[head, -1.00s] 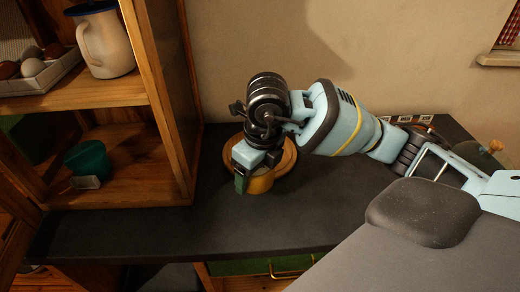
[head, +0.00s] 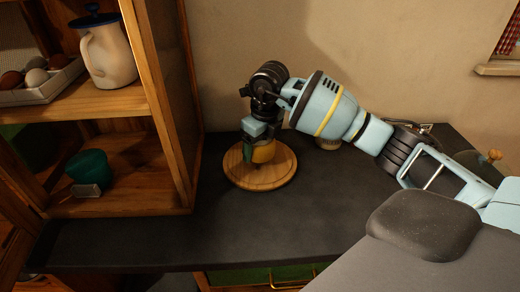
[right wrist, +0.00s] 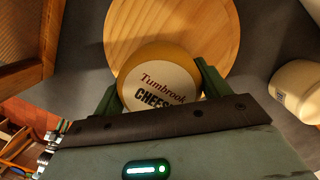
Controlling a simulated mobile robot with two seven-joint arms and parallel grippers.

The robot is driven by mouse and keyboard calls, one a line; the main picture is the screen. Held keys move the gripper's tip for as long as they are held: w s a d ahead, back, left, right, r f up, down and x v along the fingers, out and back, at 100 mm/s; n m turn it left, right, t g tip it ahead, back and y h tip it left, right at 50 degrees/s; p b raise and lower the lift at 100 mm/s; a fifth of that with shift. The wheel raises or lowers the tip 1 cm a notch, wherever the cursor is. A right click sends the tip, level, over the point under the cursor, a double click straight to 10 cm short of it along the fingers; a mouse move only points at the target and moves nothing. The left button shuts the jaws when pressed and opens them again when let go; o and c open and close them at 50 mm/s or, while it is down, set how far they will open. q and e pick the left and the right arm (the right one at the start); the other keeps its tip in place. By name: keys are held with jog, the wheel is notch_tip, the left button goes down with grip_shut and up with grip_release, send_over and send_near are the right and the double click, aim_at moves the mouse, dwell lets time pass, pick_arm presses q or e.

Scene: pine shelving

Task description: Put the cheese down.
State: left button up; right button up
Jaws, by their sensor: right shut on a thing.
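The cheese (head: 264,152) is a round yellow piece with a white label reading "Tumbrook CHEESE". In the right wrist view the cheese (right wrist: 158,88) sits between the two green fingers of my right gripper (right wrist: 155,92), which is shut on it. In the head view my right gripper (head: 261,150) holds the cheese over the back part of a round wooden board (head: 260,180). The board also shows behind the cheese in the right wrist view (right wrist: 190,35). I cannot tell whether the cheese touches the board. My left gripper is not in view.
The board lies on a dark counter (head: 210,232). A pale jar (right wrist: 298,90) stands near the board. The counter's front is clear.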

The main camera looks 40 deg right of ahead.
jog(key=shift+w+d, duration=0.45)
jog(key=shift+w, duration=0.1)
jog(key=shift+w, duration=0.1)
jog(key=shift+w+d, duration=0.25)
jog(key=shift+d, duration=0.05)
jog(key=shift+f, duration=1.8)
jog(key=shift+f, duration=0.2)
jog(key=o, duration=1.3)
jog(key=shift+r, duration=0.15)
jog(key=r, duration=0.4)
jog(key=s+r, duration=0.1)
jog(key=r, duration=0.3)
jog(key=s+r, duration=0.1)
jog(key=r, duration=0.3)
jog(key=shift+d+p, duration=0.15)
jog(key=shift+p, duration=0.15)
